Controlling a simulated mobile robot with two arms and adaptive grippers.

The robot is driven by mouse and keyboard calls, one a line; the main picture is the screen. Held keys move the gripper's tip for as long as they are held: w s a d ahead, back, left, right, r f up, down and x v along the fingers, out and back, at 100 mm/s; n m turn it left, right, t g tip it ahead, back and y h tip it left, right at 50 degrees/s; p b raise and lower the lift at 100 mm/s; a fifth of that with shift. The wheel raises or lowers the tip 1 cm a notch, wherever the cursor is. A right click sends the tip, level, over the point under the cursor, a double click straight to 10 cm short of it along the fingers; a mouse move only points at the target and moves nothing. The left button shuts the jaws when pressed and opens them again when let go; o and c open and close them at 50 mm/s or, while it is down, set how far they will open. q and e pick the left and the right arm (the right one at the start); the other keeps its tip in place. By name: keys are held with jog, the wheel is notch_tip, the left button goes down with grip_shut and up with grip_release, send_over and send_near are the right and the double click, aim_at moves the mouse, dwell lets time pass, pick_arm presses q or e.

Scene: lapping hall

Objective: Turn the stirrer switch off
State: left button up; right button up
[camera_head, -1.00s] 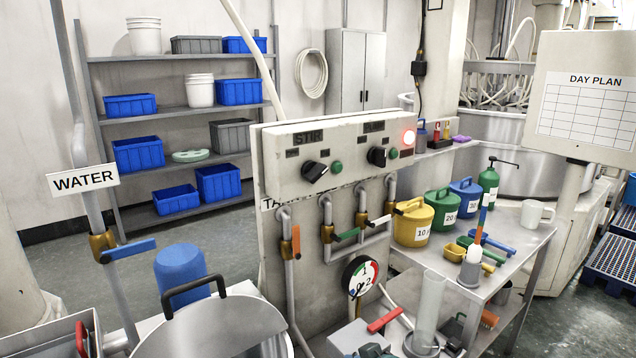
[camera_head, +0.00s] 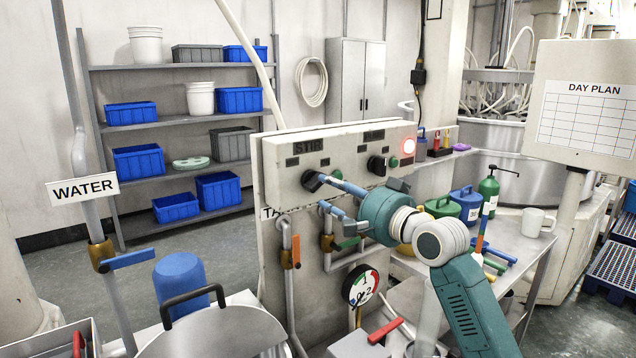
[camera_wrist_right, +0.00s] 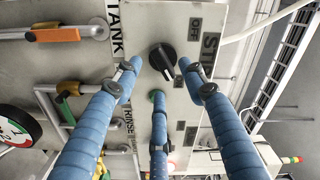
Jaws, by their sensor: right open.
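The black stirrer switch (camera_head: 312,181) sits under the STIR label on the pale control panel (camera_head: 285,185). In the wrist view the fingers of this gripper (camera_wrist_right: 162,82) are spread, two to either side of the switch and one below. I cannot tell whether any finger touches it. My left gripper is not in view.
A second black switch (camera_head: 377,165) and a lit red lamp (camera_head: 412,146) are on the panel's right part. Pipes with an orange valve handle (camera_head: 296,251) run below. A gauge (camera_head: 361,285) and a steel pot (camera_head: 215,330) stand lower down.

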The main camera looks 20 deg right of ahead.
aim_at(321, 186)
jog(key=p+x, duration=0.1)
jog(key=x, duration=0.5)
jog(key=shift+w, duration=0.15)
jog(key=shift+c, duration=0.5)
grip_shut()
